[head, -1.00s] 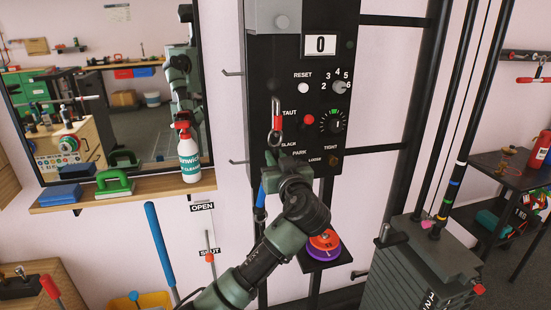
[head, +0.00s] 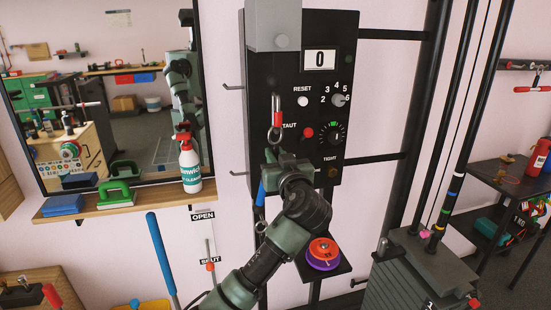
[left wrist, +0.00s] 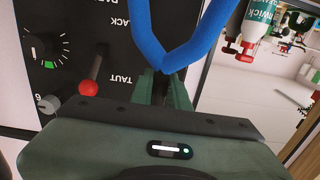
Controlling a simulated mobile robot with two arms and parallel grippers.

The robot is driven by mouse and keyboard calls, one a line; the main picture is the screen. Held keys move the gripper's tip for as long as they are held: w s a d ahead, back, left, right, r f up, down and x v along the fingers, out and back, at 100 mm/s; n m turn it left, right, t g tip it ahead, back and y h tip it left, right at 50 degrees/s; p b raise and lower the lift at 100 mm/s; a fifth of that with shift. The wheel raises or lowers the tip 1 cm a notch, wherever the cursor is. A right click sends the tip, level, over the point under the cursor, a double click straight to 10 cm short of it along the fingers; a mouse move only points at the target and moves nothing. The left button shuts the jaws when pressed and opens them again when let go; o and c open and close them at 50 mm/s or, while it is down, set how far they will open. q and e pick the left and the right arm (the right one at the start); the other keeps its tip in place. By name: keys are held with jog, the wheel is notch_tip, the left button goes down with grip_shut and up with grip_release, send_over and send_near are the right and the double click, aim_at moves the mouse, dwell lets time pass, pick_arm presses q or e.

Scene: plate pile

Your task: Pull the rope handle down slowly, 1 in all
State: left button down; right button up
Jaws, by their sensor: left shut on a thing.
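The rope handle is a blue loop (left wrist: 165,50) in the left wrist view, narrowing to a V between my left gripper's fingers (left wrist: 165,88). In the head view a short piece of blue rope (head: 261,194) shows beside my left gripper (head: 280,157), which is shut on the handle in front of the black panel's lower part (head: 300,70). The part of the rope inside the jaws is hidden. My right gripper is not clearly visible.
A red-knobbed lever (head: 308,132) and dials sit close right of the gripper. Orange and purple discs (head: 323,254) rest on a small shelf below. A wooden ledge (head: 110,205) with a spray bottle (head: 190,165) is left; a weight stack (head: 430,270) is right.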

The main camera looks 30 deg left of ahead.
aim_at(276, 145)
pick_arm(q)
jog(key=shift+f, duration=0.1)
jog(key=shift+r+p, duration=0.65)
jog(key=shift+r, duration=0.45)
jog(key=shift+r, duration=0.5)
jog(key=c, duration=1.3)
grip_release()
